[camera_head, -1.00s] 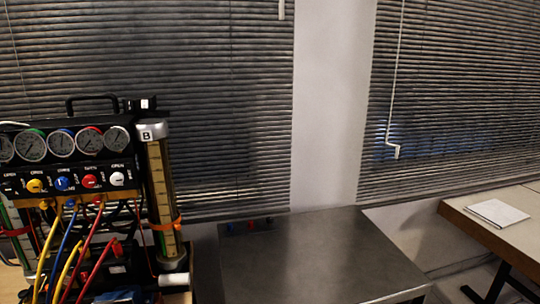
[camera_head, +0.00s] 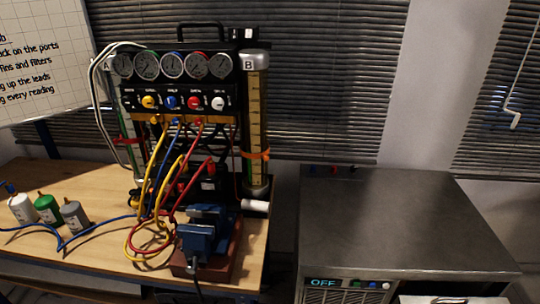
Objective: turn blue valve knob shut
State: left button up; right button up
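The gauge rig (camera_head: 185,85) stands upright at the back of the wooden bench, left of centre in the head view. Its front panel carries a row of knobs below the dials. The blue valve knob (camera_head: 172,102) is second from the left, between the yellow knob (camera_head: 149,101) and the red knob (camera_head: 194,102). A white knob (camera_head: 219,102) is at the right end. The blue knob is too small to tell its exact turn. Neither of my grippers is in view, and nothing touches the knob.
A blue vise (camera_head: 205,235) on a brown block and looped hoses (camera_head: 150,235) lie in front of the rig. Small bottles (camera_head: 47,208) stand at the left on the bench (camera_head: 100,255). A grey metal cabinet (camera_head: 400,215) is at the right, its top mostly clear.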

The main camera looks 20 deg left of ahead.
aim_at(170, 102)
jog(key=u, duration=1.25)
